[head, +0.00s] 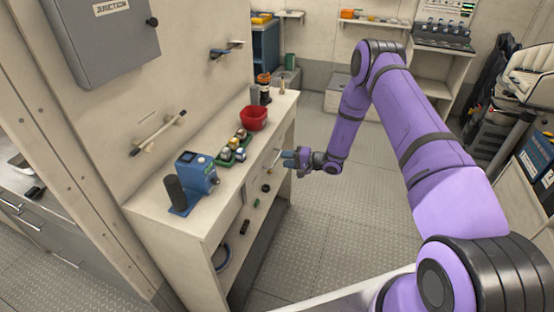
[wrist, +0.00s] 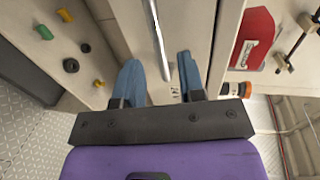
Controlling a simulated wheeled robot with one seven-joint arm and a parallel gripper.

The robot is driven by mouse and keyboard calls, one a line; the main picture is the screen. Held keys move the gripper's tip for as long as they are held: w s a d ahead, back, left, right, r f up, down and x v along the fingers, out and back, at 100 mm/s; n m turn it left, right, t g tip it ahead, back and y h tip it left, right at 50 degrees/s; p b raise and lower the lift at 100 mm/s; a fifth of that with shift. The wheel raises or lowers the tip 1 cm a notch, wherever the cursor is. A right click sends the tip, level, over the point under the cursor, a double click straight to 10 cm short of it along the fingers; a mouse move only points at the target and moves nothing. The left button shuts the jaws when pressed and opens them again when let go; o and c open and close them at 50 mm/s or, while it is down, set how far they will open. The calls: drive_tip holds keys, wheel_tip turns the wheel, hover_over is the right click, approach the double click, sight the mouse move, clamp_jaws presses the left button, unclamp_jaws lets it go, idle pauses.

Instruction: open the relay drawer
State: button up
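The drawer front (wrist: 187,22) is a pale panel in the bench, also in the head view (head: 262,164). It appears closed, flush with the bench front. A slim metal bar handle (wrist: 157,38) runs along it. My gripper (wrist: 158,66) has two blue fingers spread apart, with the handle's end in the gap between them. I cannot tell whether either finger touches the bar. In the head view my gripper (head: 289,158) is at the bench front, by the handle (head: 277,157). Small dark marks on the panel by the right finger are unreadable.
On the bench top stand a blue device (head: 197,174), a green tray (head: 224,157) of several small parts and a red bin (head: 253,118). A lower shelf holds small items. A grey junction box (head: 105,40) hangs on the wall. The floor (head: 340,225) before the bench is open.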

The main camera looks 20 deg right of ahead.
sight(277, 157)
drive_tip(key=shift+x, duration=2.25)
clamp_jaws()
